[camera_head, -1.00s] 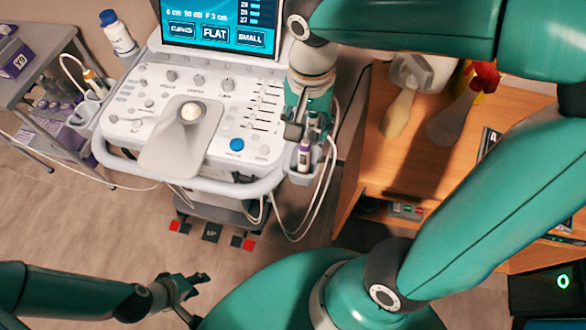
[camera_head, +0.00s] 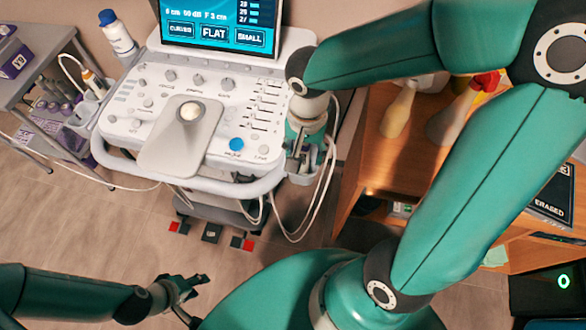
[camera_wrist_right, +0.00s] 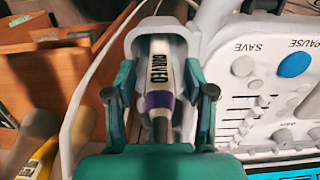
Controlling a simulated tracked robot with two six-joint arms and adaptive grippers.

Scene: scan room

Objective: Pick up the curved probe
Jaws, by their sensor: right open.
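The curved probe (camera_wrist_right: 160,72) is white with a purple band and the word CURVED. In the right wrist view it stands in a pale holder (camera_wrist_right: 178,26) on the side of the ultrasound console. My right gripper (camera_wrist_right: 160,92) is open, with one finger on each side of the probe and gaps visible between. In the head view my right gripper (camera_head: 301,142) is over the holder (camera_head: 304,176) at the console's right edge and hides most of the probe. My left gripper (camera_head: 190,297) is open and empty at the lower left, over the floor.
The console panel (camera_head: 115,117) has knobs and a screen (camera_head: 215,30) reading CURVED, FLAT, SMALL. Another probe with an orange part (camera_head: 90,77) sits in the left holder. A wooden shelf (camera_head: 365,165) with bottles (camera_head: 398,112) stands right of the holder. Cables hang beside it.

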